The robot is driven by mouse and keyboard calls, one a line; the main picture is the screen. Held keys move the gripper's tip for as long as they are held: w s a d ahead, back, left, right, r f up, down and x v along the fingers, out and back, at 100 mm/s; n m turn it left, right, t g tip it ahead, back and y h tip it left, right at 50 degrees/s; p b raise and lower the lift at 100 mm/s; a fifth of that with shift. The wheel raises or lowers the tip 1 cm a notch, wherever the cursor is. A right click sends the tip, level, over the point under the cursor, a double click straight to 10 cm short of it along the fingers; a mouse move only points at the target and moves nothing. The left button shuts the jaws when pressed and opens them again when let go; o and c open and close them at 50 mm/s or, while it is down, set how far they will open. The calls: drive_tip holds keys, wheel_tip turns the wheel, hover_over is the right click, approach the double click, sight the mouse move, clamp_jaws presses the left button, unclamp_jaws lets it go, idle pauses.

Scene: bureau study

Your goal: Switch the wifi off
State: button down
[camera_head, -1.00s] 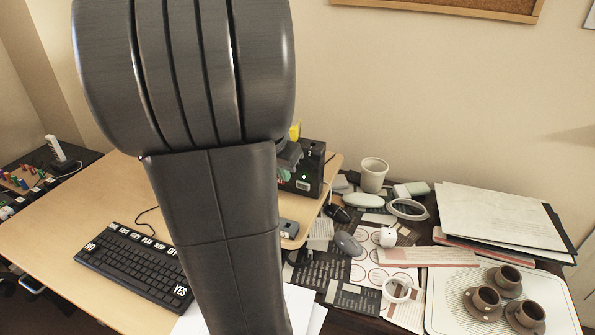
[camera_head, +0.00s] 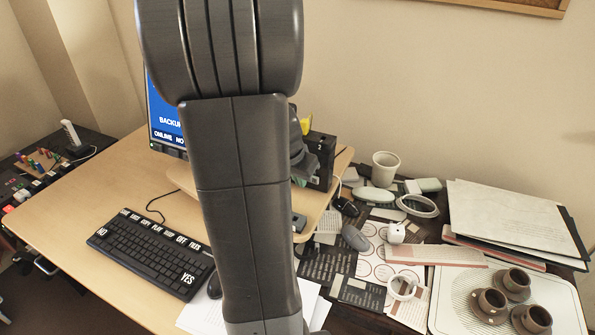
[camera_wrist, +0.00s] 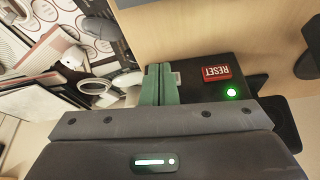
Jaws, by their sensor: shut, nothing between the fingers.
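A black box (camera_head: 323,158) stands at the back right of the wooden desk, partly hidden by my arm in the head view. In the wrist view a dark box (camera_wrist: 205,88) has a red button marked RESET (camera_wrist: 216,73) and a lit green light (camera_wrist: 231,92). My gripper (camera_wrist: 158,72) is shut and empty, its green fingers together just left of the red button. I cannot tell whether they touch the box. A black keyboard (camera_head: 150,253) with white-labelled keys, including NO, YES and OFF, lies on the desk. A monitor (camera_head: 163,110) reads "BACKU…" and "ONLINE NO", partly hidden by my arm.
A dark side table on the right carries a white cup (camera_head: 385,166), a computer mouse (camera_head: 355,237), papers (camera_head: 515,220) and a white tray (camera_head: 450,315) with brown cups. A board with coloured parts (camera_head: 42,160) is at far left. The desk's left part is clear.

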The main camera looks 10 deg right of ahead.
drive_tip(key=x, duration=0.3)
drive_tip(key=shift+f, duration=0.25)
drive_tip(key=shift+w+d+f+p, duration=0.15)
drive_tip(key=shift+w+d+p, duration=0.3)
drive_tip(key=shift+w+d, duration=1)
drive_tip(key=shift+w, duration=0.15)
drive_tip(key=shift+f, duration=0.1)
